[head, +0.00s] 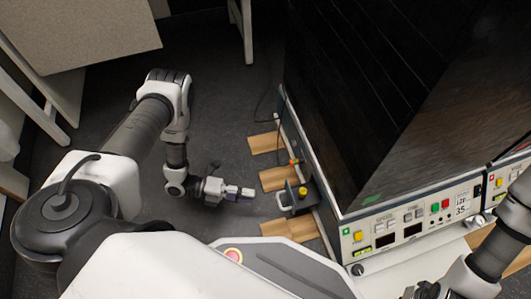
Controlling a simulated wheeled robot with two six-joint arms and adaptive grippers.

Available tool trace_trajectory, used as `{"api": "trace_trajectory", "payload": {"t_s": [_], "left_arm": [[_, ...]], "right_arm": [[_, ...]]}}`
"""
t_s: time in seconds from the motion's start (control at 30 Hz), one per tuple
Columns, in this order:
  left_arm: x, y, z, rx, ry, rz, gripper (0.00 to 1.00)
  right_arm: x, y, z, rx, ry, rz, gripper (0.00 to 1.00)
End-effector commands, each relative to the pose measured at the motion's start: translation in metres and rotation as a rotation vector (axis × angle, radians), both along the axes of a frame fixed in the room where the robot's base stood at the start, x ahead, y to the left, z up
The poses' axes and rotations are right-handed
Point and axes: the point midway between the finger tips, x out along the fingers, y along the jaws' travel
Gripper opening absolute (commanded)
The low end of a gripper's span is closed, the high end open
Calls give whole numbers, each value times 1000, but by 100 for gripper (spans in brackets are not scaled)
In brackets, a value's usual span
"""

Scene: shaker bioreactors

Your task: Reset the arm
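My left arm comes in from the left and bends down over the dark floor. My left gripper (240,193) points right, towards the shaker bioreactor (345,150), and stays apart from it. I see nothing held in it, but its fingers are too small to tell whether they are open. My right arm comes in at the lower right, in front of the control panel (410,227). My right gripper (425,291) is partly cut off by the bottom edge, and its fingers are unclear.
A black bracket with a yellow knob (303,191) sticks out from the bioreactor's left side, near my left gripper. Wooden blocks (277,179) lie under that side. A second unit (508,172) stands at the right. A table (85,35) is at the upper left. Dark floor (225,100) lies clear between.

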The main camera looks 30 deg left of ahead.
Motion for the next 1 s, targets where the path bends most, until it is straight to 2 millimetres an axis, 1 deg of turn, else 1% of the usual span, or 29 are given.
{"api": "trace_trajectory", "payload": {"t_s": [0.03, 0.1, 0.2, 0.7, 0.77, 0.87, 0.9, 0.97, 1.0], "left_arm": [[-3, 9, 2, 2, 0, 4, 35], [-7, 18, 4, 1, 0, 3, 35], [-10, 24, 5, 0, 1, 1, 35], [-10, 24, 6, 0, 0, -1, 35], [-7, 24, 10, 0, -6, -1, 35], [12, 16, 32, -6, -46, -18, 35], [23, 9, 45, -11, -68, -35, 35], [37, -9, 70, -28, -95, -64, 35], [47, -23, 89, -39, -104, -69, 35]], "right_arm": [[0, 0, 0, 0, 0, 0, 0], [0, 0, 0, 0, 0, 0, 0], [0, 0, 0, 0, 0, 0, 0], [0, 0, 0, 0, 0, 0, 0], [0, 0, 2, 0, 0, 0, 0], [0, 0, 13, 0, 1, 0, 0], [0, 0, 18, 0, 1, 0, 0], [0, 0, 28, 0, 1, 1, 0], [0, 0, 35, 0, 1, 1, 0]]}}
